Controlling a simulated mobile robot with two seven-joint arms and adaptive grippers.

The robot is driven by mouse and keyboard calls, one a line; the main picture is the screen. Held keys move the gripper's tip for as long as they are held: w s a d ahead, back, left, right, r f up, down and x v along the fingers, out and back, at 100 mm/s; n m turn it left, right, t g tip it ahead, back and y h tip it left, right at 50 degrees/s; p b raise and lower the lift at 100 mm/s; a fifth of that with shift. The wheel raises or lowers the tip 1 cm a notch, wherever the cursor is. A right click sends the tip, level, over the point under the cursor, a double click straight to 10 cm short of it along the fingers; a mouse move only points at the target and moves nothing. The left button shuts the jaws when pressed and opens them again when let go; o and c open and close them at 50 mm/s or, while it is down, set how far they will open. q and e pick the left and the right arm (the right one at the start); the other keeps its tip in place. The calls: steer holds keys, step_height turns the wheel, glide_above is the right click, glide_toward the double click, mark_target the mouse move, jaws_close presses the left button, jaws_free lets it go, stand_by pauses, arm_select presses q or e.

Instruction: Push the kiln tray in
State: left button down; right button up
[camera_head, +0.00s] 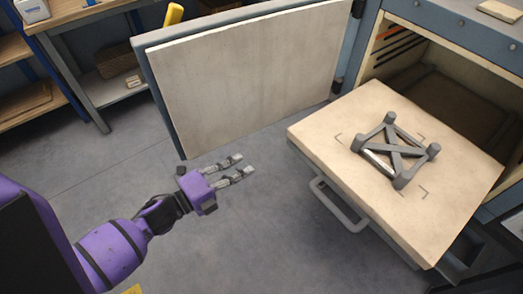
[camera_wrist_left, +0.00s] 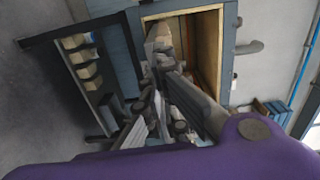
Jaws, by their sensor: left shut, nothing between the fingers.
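The kiln tray (camera_head: 310,140) is a pale slab, pulled far out of the kiln opening (camera_head: 440,90) at the right of the head view. A dark grey cross-braced frame (camera_head: 395,150) stands on it between corner marks. A grey bar handle (camera_head: 340,208) sits below the tray's front edge. My left gripper (camera_head: 243,165) is shut and empty, over open floor to the left of the tray and apart from it. Its fingers point right, toward the tray side. In the left wrist view, the gripper's own parts cover much of the middle. My right gripper is out of view.
The kiln door (camera_head: 250,75) stands open at the back, its pale inner panel facing me. A shelf bench (camera_head: 100,75) stands at the back left. The grey floor (camera_head: 240,245) between my gripper and the tray is clear.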

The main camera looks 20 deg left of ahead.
mark_target(290, 137)
arm_select(q)
steer(key=shift+m, duration=0.4)
steer(key=x, duration=0.4)
steer(key=p+x, duration=0.1)
steer(key=x, duration=0.9)
steer(key=shift+d+r+p, duration=0.25)
steer(key=shift+d+p, duration=0.1)
steer(key=shift+p, duration=0.05)
steer(key=shift+w+d, duration=0.1)
steer(key=shift+w, duration=0.15)
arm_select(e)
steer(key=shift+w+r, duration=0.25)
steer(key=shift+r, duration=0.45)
